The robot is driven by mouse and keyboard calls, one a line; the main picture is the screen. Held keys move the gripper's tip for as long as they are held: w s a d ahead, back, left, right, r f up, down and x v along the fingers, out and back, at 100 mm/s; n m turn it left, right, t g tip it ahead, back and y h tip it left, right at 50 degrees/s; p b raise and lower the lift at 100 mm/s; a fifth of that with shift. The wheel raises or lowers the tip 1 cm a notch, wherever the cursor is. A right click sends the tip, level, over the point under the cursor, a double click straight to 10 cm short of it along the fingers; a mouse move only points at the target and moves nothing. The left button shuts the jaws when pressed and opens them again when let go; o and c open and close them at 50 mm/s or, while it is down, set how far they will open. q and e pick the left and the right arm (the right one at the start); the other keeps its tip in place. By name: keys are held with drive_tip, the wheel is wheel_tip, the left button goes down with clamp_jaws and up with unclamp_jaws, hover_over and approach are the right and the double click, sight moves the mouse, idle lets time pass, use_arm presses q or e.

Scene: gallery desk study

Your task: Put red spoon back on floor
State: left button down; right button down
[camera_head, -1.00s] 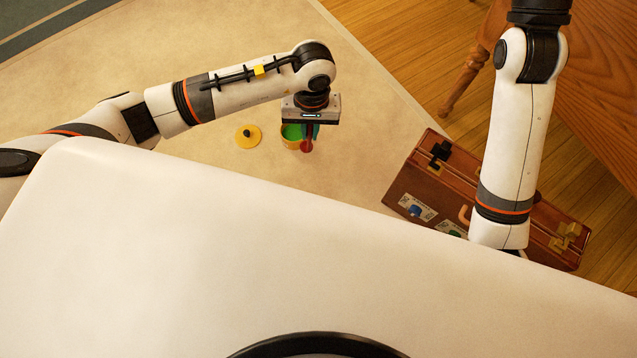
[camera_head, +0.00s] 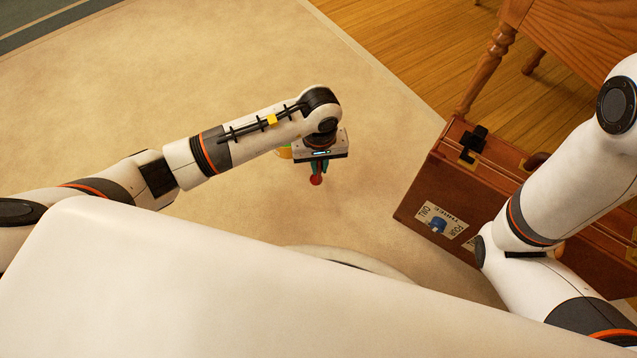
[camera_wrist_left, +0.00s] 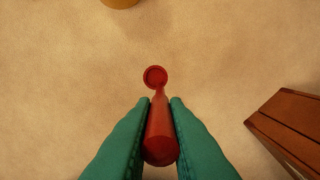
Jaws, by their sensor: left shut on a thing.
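My left gripper (camera_head: 317,166) has green fingers and is shut on the red spoon (camera_head: 316,180). In the left wrist view the spoon (camera_wrist_left: 160,135) stands lengthwise between the two fingers, its small round end (camera_wrist_left: 155,76) farther away. The spoon is over the beige carpet (camera_head: 300,215) that covers the floor here. I cannot tell whether its far end touches the carpet. My right gripper is not in view; only arm links show at the right.
A yellow cup (camera_head: 284,152) is mostly hidden behind my left gripper; a yellow edge (camera_wrist_left: 120,2) shows in the wrist view. A brown suitcase (camera_head: 425,190) lies to the right. A wooden chair leg (camera_head: 485,70) stands behind it. Carpet between gripper and suitcase is clear.

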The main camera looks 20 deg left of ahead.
sight(319, 173)
use_arm(q)
wheel_tip(319, 173, down, 6)
drive_tip(key=b, duration=0.3)
drive_tip(key=shift+r, duration=0.1)
drive_tip(key=c, duration=1.4)
unclamp_jaws()
drive_tip(key=shift+c, duration=0.2)
